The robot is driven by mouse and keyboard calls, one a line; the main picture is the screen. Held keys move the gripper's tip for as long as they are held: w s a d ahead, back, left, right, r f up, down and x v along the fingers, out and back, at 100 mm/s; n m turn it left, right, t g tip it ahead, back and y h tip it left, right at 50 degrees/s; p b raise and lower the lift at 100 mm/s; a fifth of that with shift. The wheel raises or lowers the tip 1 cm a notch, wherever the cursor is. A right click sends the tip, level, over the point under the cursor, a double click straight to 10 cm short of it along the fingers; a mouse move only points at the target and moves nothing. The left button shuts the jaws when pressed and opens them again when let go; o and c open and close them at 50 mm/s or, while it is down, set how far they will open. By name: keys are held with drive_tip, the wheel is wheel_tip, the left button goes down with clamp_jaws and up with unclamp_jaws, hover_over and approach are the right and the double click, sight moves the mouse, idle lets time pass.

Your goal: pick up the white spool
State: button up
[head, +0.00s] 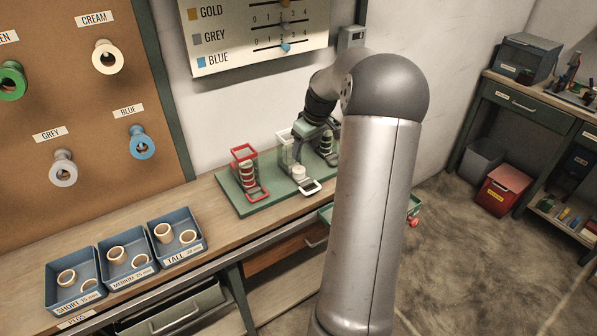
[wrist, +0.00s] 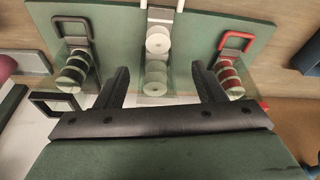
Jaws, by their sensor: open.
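A white spool (head: 299,173) sits at the front foot of the middle dispenser, beside its white loop handle (head: 312,187). In the wrist view this spool (wrist: 158,43) is a pale disc with a small centre hole. More white discs (wrist: 156,78) show behind it in the clear middle holder. My gripper (head: 314,130) is above the middle dispenser, seen partly behind my arm. In the wrist view its two dark fingers (wrist: 160,70) are spread wide, on either side of the middle holder, with nothing clamped between them. The spool lies beyond the fingertips.
Blue trays of pegs (head: 74,282) stand left on the bench. A pegboard with spools (head: 109,57) and a chart (head: 258,30) are behind.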

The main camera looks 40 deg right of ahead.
hover_over(299, 169)
drive_tip(key=s, duration=0.2)
wheel_tip(299, 169, down, 5)
drive_tip(key=shift+s+a+f+p, duration=0.1)
drive_tip(key=shift+a+f+p, duration=0.05)
drive_tip(key=shift+p, duration=0.15)
drive_tip(key=p+x, duration=0.1)
drive_tip(key=x, duration=0.4)
drive_tip(key=shift+d, duration=0.25)
drive_tip(key=shift+c, duration=0.3)
drive_tip(key=c, duration=1)
